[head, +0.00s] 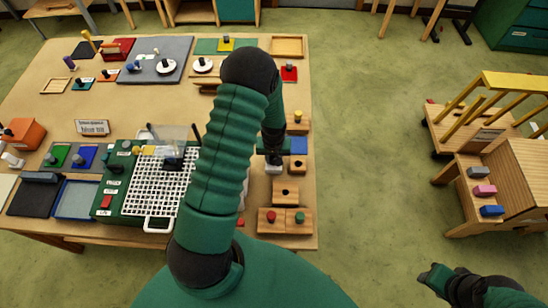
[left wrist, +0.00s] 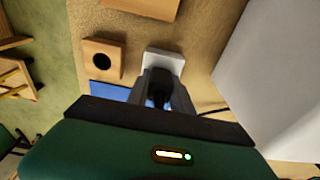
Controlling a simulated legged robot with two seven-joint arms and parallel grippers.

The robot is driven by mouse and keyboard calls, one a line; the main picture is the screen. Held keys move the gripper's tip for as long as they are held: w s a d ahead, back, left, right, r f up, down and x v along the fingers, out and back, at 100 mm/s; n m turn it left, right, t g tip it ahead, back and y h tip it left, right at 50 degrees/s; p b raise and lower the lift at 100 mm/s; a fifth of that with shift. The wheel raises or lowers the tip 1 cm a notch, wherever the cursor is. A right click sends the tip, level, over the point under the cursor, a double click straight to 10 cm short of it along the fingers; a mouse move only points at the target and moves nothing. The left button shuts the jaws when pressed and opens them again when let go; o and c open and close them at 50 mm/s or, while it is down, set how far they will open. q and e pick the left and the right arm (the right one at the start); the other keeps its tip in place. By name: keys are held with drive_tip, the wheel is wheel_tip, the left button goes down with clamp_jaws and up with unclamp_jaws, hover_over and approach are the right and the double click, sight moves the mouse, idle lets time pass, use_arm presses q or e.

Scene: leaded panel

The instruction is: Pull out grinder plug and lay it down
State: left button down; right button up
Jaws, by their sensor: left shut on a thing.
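My left gripper (head: 273,158) is over the right part of the table, just above a small white socket block (head: 273,169). In the left wrist view my left gripper (left wrist: 161,100) is shut on the dark plug (left wrist: 158,96), which sits between the fingers beside the white socket block (left wrist: 165,60). I cannot tell whether the plug is still seated in it. A dark cable (left wrist: 212,112) runs off to the right. The green grinder (head: 128,190) with its white grid stands left of my arm. My right gripper (head: 436,280) is at the lower right, away from the table; its jaw state is unclear.
A wooden block with a hole (left wrist: 102,60) and a blue piece (left wrist: 105,90) lie close to the socket. A large pale face (left wrist: 275,75) rises on the right of the wrist view. Wooden blocks with knobs (head: 287,222) line the table's right edge. A wooden stand (head: 500,175) is farther right.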

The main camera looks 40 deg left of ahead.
use_arm(q)
drive_tip(key=shift+w+r, duration=0.15)
drive_tip(key=shift+r, duration=0.2)
drive_tip(key=shift+r+p, duration=0.35)
drive_tip(key=shift+p, duration=0.05)
drive_tip(key=shift+r, duration=0.1)
drive_tip(key=shift+r, duration=0.1)
idle(0.4)
drive_tip(key=shift+r+p, duration=0.6)
drive_tip(key=shift+p, duration=0.05)
